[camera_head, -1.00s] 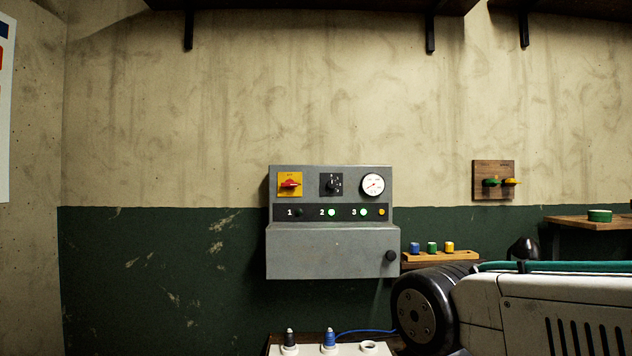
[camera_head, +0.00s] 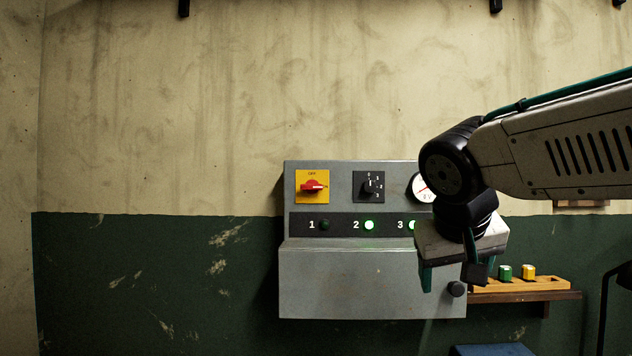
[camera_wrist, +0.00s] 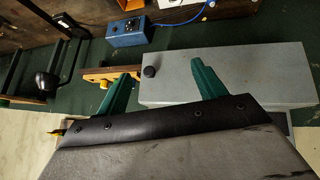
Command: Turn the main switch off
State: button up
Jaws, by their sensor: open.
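The main switch (camera_head: 313,187) is a red rotary handle on a yellow plate at the upper left of the grey control box (camera_head: 350,280). Its handle lies horizontal, and small lettering like "OFF" stands above it. My gripper (camera_head: 452,280) hangs fingers-down in front of the box's lower right part, right of and below the switch. It is open and empty. In the wrist view its two green fingers (camera_wrist: 165,72) are spread apart, with the grey box behind the right one. The switch is not in the wrist view.
Beside the switch is a black selector (camera_head: 370,187); my arm partly covers the gauge (camera_head: 418,188). Lamps 2 (camera_head: 369,225) and 3 are lit green, lamp 1 (camera_head: 324,225) is dark. A black knob (camera_head: 457,289) and a wooden peg rack (camera_head: 535,284) are at right. Space left of the box is clear.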

jog(key=w+a+r+t, duration=0.3)
jog(key=w+a+r, duration=0.6)
jog(key=w+a, duration=0.15)
jog(key=t+y, duration=0.2)
jog(key=t, duration=0.2)
send_near(311, 184)
jog(key=w, duration=0.1)
jog(key=x, duration=0.7)
jog(key=shift+d, duration=0.1)
jog(key=c, duration=1)
